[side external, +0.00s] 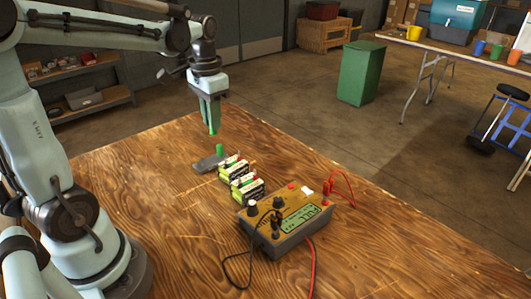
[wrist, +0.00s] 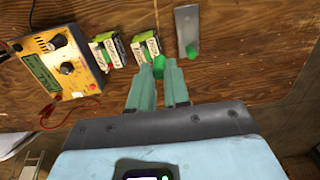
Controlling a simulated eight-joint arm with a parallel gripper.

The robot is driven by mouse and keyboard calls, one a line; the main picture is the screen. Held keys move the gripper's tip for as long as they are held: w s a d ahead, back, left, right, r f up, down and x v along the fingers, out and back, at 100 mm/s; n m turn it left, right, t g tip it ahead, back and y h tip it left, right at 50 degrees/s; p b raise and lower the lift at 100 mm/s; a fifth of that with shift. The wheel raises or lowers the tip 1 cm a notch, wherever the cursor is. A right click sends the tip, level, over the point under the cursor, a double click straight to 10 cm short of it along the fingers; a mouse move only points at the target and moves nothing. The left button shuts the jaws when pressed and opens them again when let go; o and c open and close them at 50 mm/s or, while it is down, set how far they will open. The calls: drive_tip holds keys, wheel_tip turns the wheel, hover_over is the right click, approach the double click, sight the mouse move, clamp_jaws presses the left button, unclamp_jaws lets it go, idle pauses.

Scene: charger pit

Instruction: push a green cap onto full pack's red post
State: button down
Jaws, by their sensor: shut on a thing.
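My gripper (side external: 211,124) is shut on a green cap (wrist: 159,66), which shows between the fingertips in the wrist view. In the side view the gripper hangs above the table, over the far end of the row. A second green cap (side external: 220,149) stands on a flat grey plate (side external: 206,163) below it. Two white, green and black packs (side external: 232,168) (side external: 247,191) stand side by side between the plate and the meter. Small posts show on their tops, too small to tell clearly. I cannot tell which pack is full.
A yellow meter (side external: 285,222) stands at the near end of the row, its display seeming to read FULL. A black lead (side external: 228,262) and red leads (side external: 313,265) trail from it over the wooden table (side external: 170,230). The table is clear right of the packs.

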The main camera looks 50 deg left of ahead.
drive_tip(key=w+d, duration=0.3)
drive_tip(key=d, duration=0.8)
drive_tip(key=shift+w+d, duration=0.15)
drive_tip(key=shift+d, duration=0.05)
drive_tip(key=shift+f, duration=3.5)
drive_tip(key=shift+f, duration=0.25)
drive_tip(key=c, duration=1)
unclamp_jaws()
drive_tip(key=shift+o, duration=1)
